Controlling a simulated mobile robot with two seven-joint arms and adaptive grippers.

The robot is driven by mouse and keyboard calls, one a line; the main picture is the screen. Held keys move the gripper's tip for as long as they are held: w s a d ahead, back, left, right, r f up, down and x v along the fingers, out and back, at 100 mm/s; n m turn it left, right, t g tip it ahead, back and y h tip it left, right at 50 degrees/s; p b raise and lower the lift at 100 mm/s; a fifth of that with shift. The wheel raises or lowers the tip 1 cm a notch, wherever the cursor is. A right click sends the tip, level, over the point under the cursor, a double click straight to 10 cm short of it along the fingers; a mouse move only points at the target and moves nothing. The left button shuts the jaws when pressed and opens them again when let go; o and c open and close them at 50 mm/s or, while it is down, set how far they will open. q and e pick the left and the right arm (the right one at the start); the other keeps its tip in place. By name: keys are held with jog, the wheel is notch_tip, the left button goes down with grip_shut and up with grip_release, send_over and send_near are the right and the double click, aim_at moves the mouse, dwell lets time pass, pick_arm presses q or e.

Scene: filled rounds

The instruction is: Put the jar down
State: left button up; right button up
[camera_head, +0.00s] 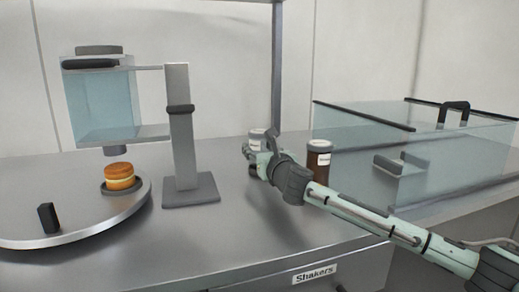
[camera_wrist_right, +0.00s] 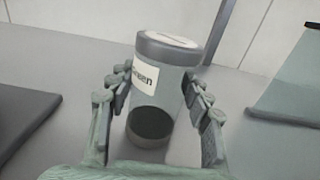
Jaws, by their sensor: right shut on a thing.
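The jar (camera_wrist_right: 158,88) has a grey lid with a white top and a label that reads "Green". Its wall is see-through and dark contents show at the bottom. In the wrist view my right gripper (camera_wrist_right: 162,105) has a finger on each side of it, shut on it. The jar is about upright; I cannot tell whether its base touches the counter. In the head view the jar (camera_head: 257,135) is mostly hidden behind my right gripper (camera_head: 258,160), over the counter beside the grey post. My left gripper is not in view.
A brown jar (camera_head: 318,163) stands right of my gripper, close to my arm. A glass case (camera_head: 440,155) is at the right. A stand (camera_head: 190,190) with a clear hopper (camera_head: 103,105) is left, above a round plate (camera_head: 90,225) bearing a bun. Counter (camera_head: 265,230) in front is clear.

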jog(key=shift+f, duration=0.1)
jog(key=o, duration=1.3)
jog(key=shift+s+d, duration=0.1)
jog(key=shift+s, duration=0.05)
jog(key=v, duration=1)
jog(key=shift+s, duration=0.35)
jog(key=shift+s+d, duration=0.25)
jog(key=shift+s, duration=0.25)
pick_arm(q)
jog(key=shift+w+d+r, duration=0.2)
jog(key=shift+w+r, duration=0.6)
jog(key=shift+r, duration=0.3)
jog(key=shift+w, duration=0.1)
